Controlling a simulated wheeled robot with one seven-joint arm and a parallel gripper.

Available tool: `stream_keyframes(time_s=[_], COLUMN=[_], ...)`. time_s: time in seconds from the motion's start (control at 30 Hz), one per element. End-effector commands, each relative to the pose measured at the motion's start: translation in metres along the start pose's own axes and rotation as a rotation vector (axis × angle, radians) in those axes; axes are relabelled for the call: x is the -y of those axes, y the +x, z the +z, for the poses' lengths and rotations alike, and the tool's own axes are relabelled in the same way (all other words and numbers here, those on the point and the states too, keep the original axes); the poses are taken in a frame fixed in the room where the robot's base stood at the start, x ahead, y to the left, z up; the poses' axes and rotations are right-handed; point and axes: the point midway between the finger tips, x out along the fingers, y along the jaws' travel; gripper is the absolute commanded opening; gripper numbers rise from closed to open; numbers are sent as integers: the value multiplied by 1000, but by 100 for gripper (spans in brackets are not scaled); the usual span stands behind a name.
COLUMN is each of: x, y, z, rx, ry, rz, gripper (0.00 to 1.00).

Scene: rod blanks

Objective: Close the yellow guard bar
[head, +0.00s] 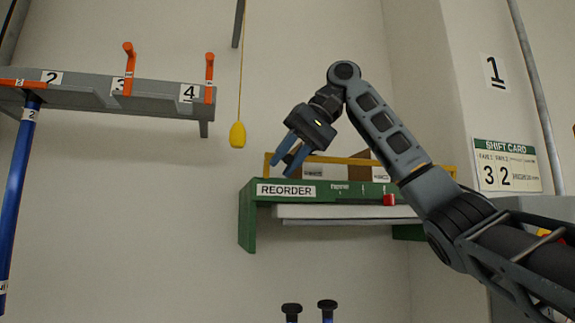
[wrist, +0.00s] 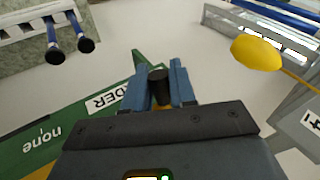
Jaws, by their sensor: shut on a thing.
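The yellow guard bar (head: 335,160) runs roughly level above the green REORDER shelf (head: 247,215), with cardboard boxes beside it. A yellow upright shows at its left end. My gripper (head: 282,170) points down and left near that end in the head view and covers part of the bar. In the wrist view its blue fingers are shut on a dark, round-ended cylinder (wrist: 158,84). I cannot tell what this cylinder belongs to, or whether the gripper touches the bar. The green shelf also shows at left in the wrist view (wrist: 75,128).
A yellow pendant (head: 237,135) hangs on a cord left of my gripper. A grey numbered rack (head: 150,100) with orange levers is at upper left, with a blue rod (head: 15,190) below. A small red block (head: 389,200) is on the shelf front. Two black-capped blue rods (head: 327,305) stand below.

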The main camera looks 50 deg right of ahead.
Motion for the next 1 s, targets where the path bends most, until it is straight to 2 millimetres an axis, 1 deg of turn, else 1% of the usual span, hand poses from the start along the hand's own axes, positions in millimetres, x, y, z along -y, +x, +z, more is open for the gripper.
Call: stream_keyframes(time_s=[0.2, 0.5, 1.0], x=[3, 4, 4], y=[-5, -7, -7], z=[-8, -14, -15], rx=[132, 248, 285], ry=[96, 170, 191], rz=[-6, -13, -15], gripper=[0, 0, 0])
